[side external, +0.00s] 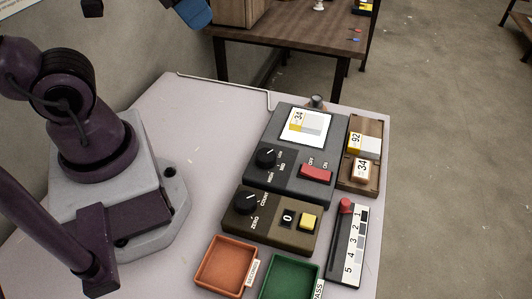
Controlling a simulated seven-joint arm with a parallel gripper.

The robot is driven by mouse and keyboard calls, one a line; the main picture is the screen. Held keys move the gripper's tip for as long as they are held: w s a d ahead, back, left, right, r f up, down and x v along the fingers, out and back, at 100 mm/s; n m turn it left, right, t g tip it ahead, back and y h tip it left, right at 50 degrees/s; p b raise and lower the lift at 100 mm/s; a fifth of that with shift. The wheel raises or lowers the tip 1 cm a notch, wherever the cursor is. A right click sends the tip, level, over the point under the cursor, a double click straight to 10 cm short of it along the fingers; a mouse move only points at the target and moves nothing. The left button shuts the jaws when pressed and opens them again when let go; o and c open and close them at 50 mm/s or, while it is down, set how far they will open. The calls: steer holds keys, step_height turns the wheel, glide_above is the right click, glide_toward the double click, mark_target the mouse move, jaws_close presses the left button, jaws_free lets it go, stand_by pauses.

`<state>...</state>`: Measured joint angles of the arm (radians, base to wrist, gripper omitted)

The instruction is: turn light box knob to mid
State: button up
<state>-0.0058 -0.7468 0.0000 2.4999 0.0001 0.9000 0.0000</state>
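The light box (318,165) is a dark grey unit on the table with a white screen (307,135) on its upper part. A small block marked 34 (298,118) lies on the screen. The light box knob (266,158) is black and round, at the lower left of the screen. Its white pointer line slants toward the upper right; the small labels around it are hard to read. A red rocker switch (316,173) marked OFF and ON sits to its right. My gripper's fingers do not show; nothing of mine touches the knob.
Below is a brown box (262,233) with a second black knob (246,200) and a yellow button (309,221). The table (200,150) left of the light box is clear.

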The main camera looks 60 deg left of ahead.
steer(key=o, duration=0.7)
steer(key=shift+w+a+f+g, duration=0.1)
steer(key=shift+w+f+g, duration=0.25)
steer(key=shift+f, duration=0.3)
steer(key=shift+w+a+f+g, duration=0.1)
steer(key=shift+f+g, duration=0.35)
steer(key=shift+f, duration=0.15)
steer(key=shift+o, duration=1)
steer(key=w+f+g+y, duration=0.1)
steer(key=w+f+g, duration=0.2)
steer(key=f, duration=0.3)
steer(key=shift+w+d+f, duration=0.15)
steer(key=shift+f, duration=0.15)
steer(key=n+g+h, duration=0.1)
steer(key=n, duration=0.1)
glide_toward(266, 155)
step_height(266, 155, down, 10)
steer(key=shift+r, duration=0.1)
steer(key=c, duration=0.9)
